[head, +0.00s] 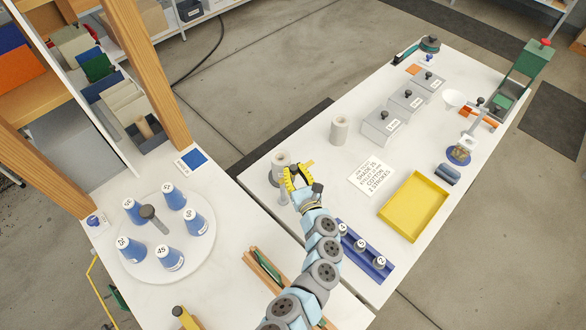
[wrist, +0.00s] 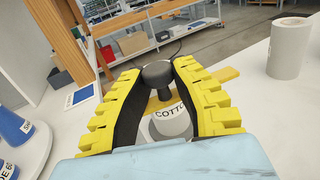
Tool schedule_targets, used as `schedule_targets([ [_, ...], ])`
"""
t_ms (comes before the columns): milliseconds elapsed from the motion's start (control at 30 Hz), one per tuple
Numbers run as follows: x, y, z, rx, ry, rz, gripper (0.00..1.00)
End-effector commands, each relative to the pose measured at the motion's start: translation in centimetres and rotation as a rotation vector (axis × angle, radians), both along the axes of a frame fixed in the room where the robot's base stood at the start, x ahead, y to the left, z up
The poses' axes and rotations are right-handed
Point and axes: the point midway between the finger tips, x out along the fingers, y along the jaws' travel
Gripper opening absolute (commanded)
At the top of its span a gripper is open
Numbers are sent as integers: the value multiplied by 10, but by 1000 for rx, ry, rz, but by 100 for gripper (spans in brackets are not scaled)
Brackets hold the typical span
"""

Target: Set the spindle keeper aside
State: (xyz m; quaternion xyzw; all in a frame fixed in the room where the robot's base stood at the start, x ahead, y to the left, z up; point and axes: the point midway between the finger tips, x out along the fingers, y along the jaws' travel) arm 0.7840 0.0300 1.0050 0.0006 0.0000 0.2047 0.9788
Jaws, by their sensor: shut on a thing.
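My gripper (head: 297,175) is over the near-left end of the right-hand white table. Its yellow ribbed fingers are closed around the dark round knob of the spindle keeper (wrist: 157,72), which shows between the fingertips in the wrist view. A flat yellow bar (wrist: 221,75) sticks out to the right behind the fingers and seems to belong to it. A pale spool (wrist: 172,122) with a label reading "COTTO" shows below the knob; I cannot tell whether the keeper touches it. In the head view a pale spool (head: 281,160) stands beside the fingers, which hide most of the keeper.
A lone pale spool (head: 339,130) stands farther back; it also shows in the wrist view (wrist: 289,48). A printed card (head: 370,177), yellow tray (head: 388,206) and blue rack (head: 350,262) are to the right. A round turntable (head: 202,245) with blue pots is left. Bare tabletop lies around the lone spool.

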Motion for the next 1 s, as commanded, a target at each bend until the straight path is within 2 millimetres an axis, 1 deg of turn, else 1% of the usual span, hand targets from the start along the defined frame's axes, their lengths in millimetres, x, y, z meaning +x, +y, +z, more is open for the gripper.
schedule_targets([
  [333,0,-1,0,-1,1,-5,0],
  [367,0,-1,0,-1,1,-5,34],
  [400,0,-1,0,-1,1,-5,45],
  [433,0,-1,0,-1,1,-5,54],
  [467,0,-1,0,-1,1,-5,56],
  [767,0,0,0,-1,0,-3,56],
  [867,0,0,4,-1,-2,-3,56],
  [1000,0,2,14,-2,-3,0,56],
])
